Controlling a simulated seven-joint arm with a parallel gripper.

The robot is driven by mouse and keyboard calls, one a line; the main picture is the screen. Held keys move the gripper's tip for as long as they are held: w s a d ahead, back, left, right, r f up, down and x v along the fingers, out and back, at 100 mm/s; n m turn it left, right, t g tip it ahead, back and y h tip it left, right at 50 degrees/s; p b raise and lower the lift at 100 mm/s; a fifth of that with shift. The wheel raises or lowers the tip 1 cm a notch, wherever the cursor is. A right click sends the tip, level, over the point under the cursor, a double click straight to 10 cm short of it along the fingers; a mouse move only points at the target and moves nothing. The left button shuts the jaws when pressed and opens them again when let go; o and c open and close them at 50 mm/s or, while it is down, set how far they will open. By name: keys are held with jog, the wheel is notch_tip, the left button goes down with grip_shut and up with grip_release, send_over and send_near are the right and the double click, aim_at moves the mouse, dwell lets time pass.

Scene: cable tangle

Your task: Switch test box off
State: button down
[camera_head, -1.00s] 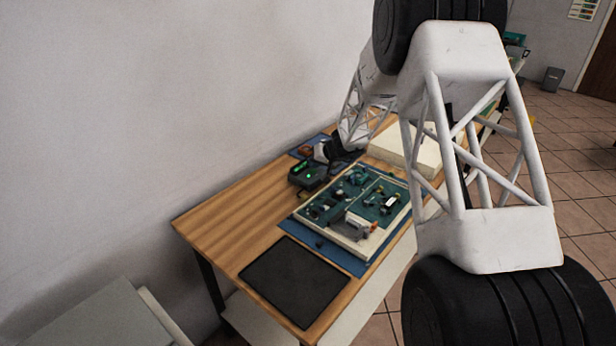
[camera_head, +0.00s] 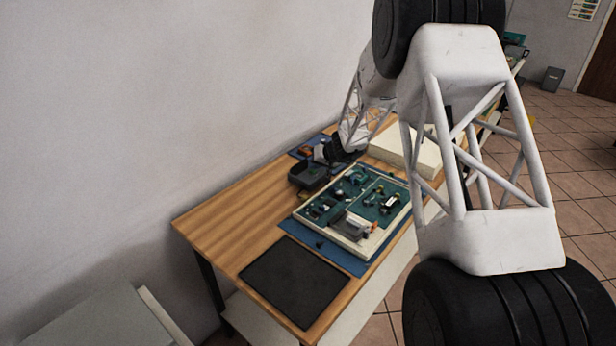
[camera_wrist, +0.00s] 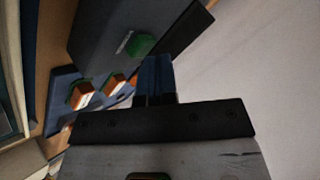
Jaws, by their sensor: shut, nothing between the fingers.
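The test box (camera_head: 308,176) is a dark grey box on the wooden table near the wall, and no light shows on it in the head view. In the wrist view its dark face (camera_wrist: 100,35) fills the upper part, with a dark green round part (camera_wrist: 141,45) and a small pale label beside it. My gripper (camera_wrist: 156,62) is shut and empty, its fingertips over the box close to the green part. I cannot tell whether they touch it. In the head view my gripper (camera_head: 326,153) is small and dark just behind the box.
A board with green panels and small parts (camera_head: 350,204) lies on a blue mat right of the box. A black mat (camera_head: 295,282) lies at the front. Orange-and-green pieces (camera_wrist: 115,84) sit beside the box. A cream block (camera_head: 405,152) stands behind.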

jog(key=shift+r, duration=0.3)
jog(key=shift+r, duration=2.95)
jog(key=s+r+g+h, duration=0.1)
jog(key=s+r, duration=0.5)
jog(key=s, duration=0.4)
jog(key=s+d+r+g, duration=0.1)
jog(key=s+r, duration=0.5)
jog(key=s, duration=0.4)
jog(key=s+r+h, duration=0.1)
jog(key=s+r, duration=0.6)
jog(key=s, duration=0.2)
jog(key=s+d+h, duration=0.2)
jog(key=s+d, duration=0.1)
jog(key=s, duration=1.3)
jog(key=s+d+m+g+h, duration=0.1)
jog(key=s+d+h, duration=0.2)
jog(key=s, duration=1.4)
jog(key=shift+d+r, duration=0.3)
jog(key=shift+d, duration=0.05)
